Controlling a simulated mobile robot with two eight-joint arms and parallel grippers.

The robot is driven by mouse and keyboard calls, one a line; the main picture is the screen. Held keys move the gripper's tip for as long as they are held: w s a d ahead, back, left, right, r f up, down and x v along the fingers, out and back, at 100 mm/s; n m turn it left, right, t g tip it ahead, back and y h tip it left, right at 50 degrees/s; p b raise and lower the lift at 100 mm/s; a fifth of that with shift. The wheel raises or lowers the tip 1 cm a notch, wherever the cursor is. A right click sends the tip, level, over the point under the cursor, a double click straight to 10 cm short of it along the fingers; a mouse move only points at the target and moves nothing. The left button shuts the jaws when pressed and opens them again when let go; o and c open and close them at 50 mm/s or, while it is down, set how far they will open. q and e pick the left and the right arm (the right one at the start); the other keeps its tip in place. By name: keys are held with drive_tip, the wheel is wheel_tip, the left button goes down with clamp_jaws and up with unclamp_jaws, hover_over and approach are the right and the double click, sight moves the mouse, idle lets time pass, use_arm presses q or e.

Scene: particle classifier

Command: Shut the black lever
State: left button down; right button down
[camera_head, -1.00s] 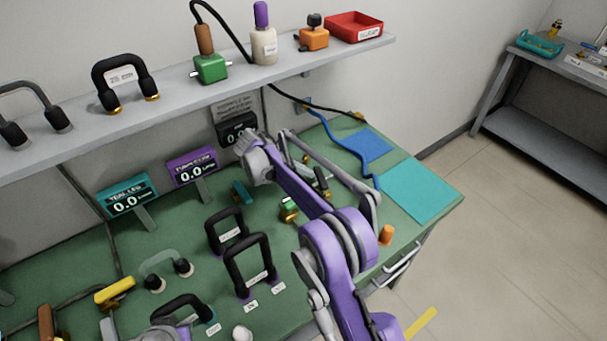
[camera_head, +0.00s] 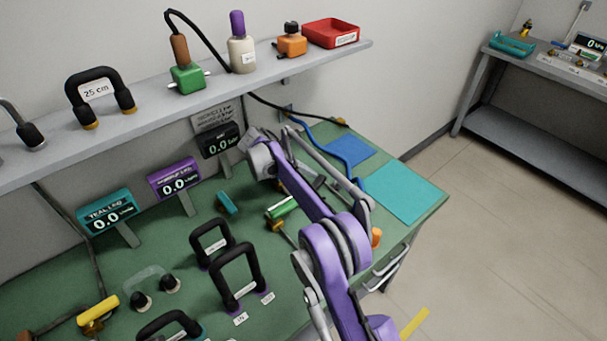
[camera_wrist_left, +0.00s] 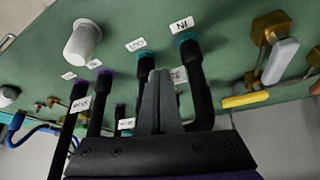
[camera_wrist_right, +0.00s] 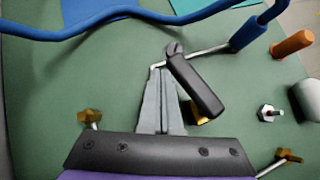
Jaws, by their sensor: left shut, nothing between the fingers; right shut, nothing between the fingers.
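The black lever (camera_wrist_right: 194,84) shows in the right wrist view. It slants down to the right from its pivot, across the line of a thin metal pipe (camera_wrist_right: 205,52). A brass part (camera_wrist_right: 199,114) shows beneath it. My right gripper (camera_wrist_right: 163,72) is shut and empty, its tips just left of the lever's upper part; I cannot tell if they touch. In the head view my purple right arm covers this area, and the lever is not clear there. My left gripper (camera_wrist_left: 160,76) is shut and empty, among black handles (camera_wrist_left: 198,85) in the left wrist view.
A blue hose (camera_wrist_right: 130,12) runs behind the lever, with an orange cylinder (camera_wrist_right: 292,43) to the right. Brass fittings (camera_wrist_right: 90,117) stand close by. In the head view, gauges (camera_head: 174,180) and black arched handles (camera_head: 236,270) stand left of my right arm. The teal mat (camera_head: 405,195) is clear.

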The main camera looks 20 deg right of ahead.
use_arm(q)
drive_tip(key=shift+s+f+b, duration=0.1)
drive_tip(key=shift+f+b, duration=0.25)
drive_tip(key=shift+f, duration=0.2)
use_arm(e)
drive_tip(key=shift+s+d, duration=0.45)
drive_tip(key=shift+d, duration=0.4)
use_arm(q)
drive_tip(key=shift+r, duration=0.35)
use_arm(e)
drive_tip(key=v, duration=1)
drive_tip(key=shift+a+r, duration=0.25)
drive_tip(key=shift+r, duration=0.05)
drive_tip(key=shift+f, duration=0.1)
